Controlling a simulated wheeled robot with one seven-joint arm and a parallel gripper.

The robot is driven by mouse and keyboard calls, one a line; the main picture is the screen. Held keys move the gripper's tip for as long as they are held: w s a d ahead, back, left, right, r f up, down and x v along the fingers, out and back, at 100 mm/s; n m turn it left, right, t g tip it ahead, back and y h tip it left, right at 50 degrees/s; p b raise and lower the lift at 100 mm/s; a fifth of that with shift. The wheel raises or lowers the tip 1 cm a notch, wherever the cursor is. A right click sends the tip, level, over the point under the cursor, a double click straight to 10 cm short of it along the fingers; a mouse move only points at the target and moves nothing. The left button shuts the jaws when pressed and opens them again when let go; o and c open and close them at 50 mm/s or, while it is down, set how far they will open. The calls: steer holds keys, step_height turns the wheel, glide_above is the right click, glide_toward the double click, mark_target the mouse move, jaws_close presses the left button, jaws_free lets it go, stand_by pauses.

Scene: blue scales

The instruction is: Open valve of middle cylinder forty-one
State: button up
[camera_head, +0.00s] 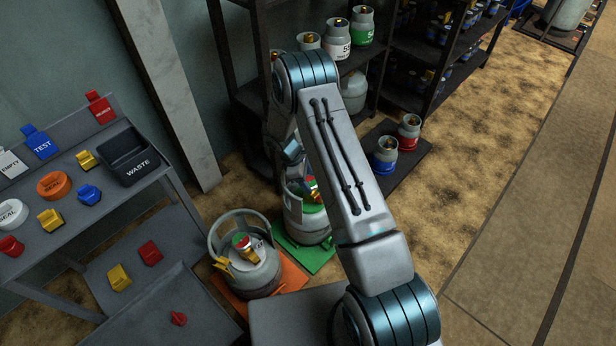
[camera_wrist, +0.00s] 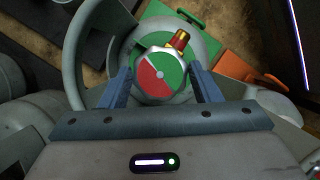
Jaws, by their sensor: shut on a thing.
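A grey gas cylinder (camera_head: 305,222) with a round collar stands on a green mat in the head view, partly behind my arm. In the wrist view the same cylinder's collar (camera_wrist: 80,45) curves along the left. Its valve has a round red and green dial (camera_wrist: 158,78) with a white line and a brass fitting (camera_wrist: 180,40). My gripper (camera_wrist: 161,80) is shut on the valve, one blue finger on each side of the dial. My arm mostly hides the gripper in the head view. I cannot read a number forty-one on the cylinder.
Another grey cylinder (camera_head: 251,268) stands on an orange mat close by on the left. A grey bench (camera_head: 60,240) with colored tags, seals and a black waste bin (camera_head: 128,155) is at left. Dark shelves with small cylinders stand behind. The floor at right is free.

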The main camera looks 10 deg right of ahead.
steer(key=shift+n+t, duration=0.4)
steer(key=shift+n, duration=0.6)
steer(key=o, duration=1)
steer(key=p+v, duration=0.3)
steer(key=v, duration=1)
steer(key=shift+a+r+p, duration=0.2)
steer(key=shift+r+p, duration=0.2)
